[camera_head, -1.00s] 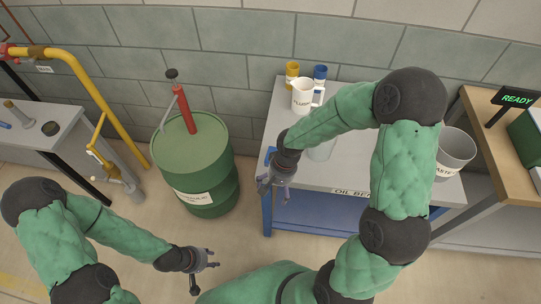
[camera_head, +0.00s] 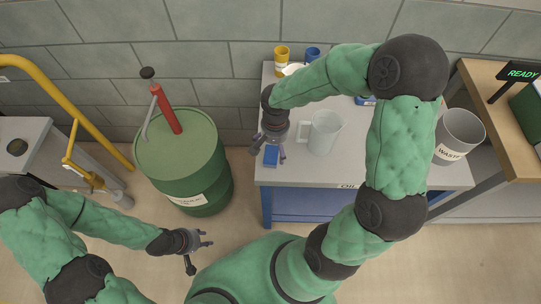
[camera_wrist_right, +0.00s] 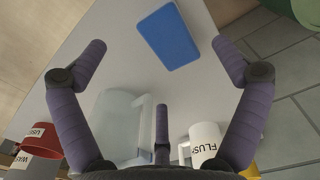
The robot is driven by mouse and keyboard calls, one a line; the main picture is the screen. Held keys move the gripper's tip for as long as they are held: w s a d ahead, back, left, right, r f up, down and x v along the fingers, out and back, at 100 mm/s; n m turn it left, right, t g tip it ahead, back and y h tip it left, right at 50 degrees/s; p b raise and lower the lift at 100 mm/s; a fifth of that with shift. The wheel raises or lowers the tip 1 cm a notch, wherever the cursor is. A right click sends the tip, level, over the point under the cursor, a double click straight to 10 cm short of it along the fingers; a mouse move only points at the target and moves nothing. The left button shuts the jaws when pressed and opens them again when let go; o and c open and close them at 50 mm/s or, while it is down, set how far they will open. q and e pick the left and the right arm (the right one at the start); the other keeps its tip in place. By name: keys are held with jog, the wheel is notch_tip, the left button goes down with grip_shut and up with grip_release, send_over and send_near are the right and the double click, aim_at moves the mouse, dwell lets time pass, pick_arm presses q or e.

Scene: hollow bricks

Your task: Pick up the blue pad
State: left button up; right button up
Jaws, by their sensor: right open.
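The blue pad (camera_head: 271,156) lies flat at the front left corner of the grey bench top. It also shows in the right wrist view (camera_wrist_right: 168,37), where it lies just beyond the fingers. My right gripper (camera_head: 268,150) is open and empty, with its fingers spread above and around the pad in the head view. In the right wrist view the right gripper (camera_wrist_right: 162,62) has nothing between its fingers. My left gripper (camera_head: 207,240) is open and empty, low over the floor in front of the green drum.
A clear jug (camera_head: 323,132) stands just right of the right gripper. A WASTE bin (camera_head: 459,133) is at right. The green drum (camera_head: 185,160) stands left of the bench.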

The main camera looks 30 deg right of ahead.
aim_at(274, 154)
jog(key=f, duration=0.2)
jog(key=f+b, duration=0.1)
jog(key=f, duration=0.1)
jog(key=f+b, duration=0.1)
jog(key=f, duration=0.1)
jog(key=shift+w+d+f, duration=0.1)
jog(key=shift+w+f, duration=0.15)
jog(key=shift+f, duration=0.15)
jog(key=c, duration=1)
